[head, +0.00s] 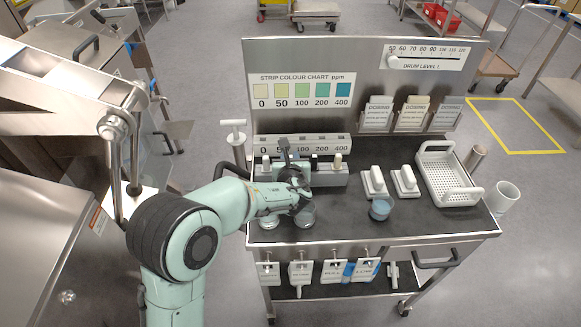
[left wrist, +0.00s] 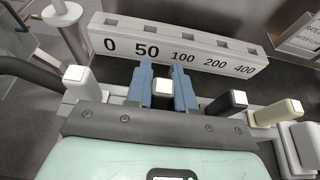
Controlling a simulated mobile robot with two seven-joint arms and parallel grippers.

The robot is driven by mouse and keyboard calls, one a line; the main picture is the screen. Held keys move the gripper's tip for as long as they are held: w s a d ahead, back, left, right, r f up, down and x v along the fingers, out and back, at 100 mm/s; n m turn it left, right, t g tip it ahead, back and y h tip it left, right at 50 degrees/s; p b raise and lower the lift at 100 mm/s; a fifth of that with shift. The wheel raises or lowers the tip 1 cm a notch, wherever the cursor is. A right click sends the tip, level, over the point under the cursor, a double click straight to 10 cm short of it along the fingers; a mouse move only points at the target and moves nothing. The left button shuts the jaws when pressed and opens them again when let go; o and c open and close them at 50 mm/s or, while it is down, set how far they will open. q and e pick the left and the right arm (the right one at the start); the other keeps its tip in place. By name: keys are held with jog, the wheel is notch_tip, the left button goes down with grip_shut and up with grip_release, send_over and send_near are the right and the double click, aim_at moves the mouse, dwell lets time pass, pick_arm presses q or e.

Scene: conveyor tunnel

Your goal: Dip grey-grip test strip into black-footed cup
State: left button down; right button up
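My left gripper (head: 290,172) is over the strip rack at the left of the bench. In the left wrist view its two blue fingers (left wrist: 162,78) stand on either side of a white-capped, dark grip (left wrist: 162,90); whether they press on it I cannot tell. A white grip (left wrist: 83,84), a black grip (left wrist: 226,103) and a cream grip (left wrist: 276,112) stand in the same row. Two clear cups, one (head: 306,217) below my gripper and one (head: 268,223) to its left, are partly hidden by my arm; their foot colours are unclear. My right gripper is not in view.
A slotted chart block (left wrist: 180,42) marked 0 to 400 stands behind the strips. White-handled blocks (head: 373,182) and a white perforated basket (head: 447,176) occupy the right side. An upright panel (head: 360,70) closes the back. The front bench top between the cups is clear.

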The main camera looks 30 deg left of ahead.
pick_arm(q)
jog(key=shift+r, duration=0.1)
dwell(0.3)
jog(key=shift+r+p, duration=1.2)
jog(key=shift+r, duration=0.25)
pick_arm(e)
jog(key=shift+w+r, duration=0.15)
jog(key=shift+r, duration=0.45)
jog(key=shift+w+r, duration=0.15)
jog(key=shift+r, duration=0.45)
pick_arm(q)
notch_tip(320, 180, up, 4)
jog(key=p, duration=0.3)
jog(key=shift+r, duration=0.2)
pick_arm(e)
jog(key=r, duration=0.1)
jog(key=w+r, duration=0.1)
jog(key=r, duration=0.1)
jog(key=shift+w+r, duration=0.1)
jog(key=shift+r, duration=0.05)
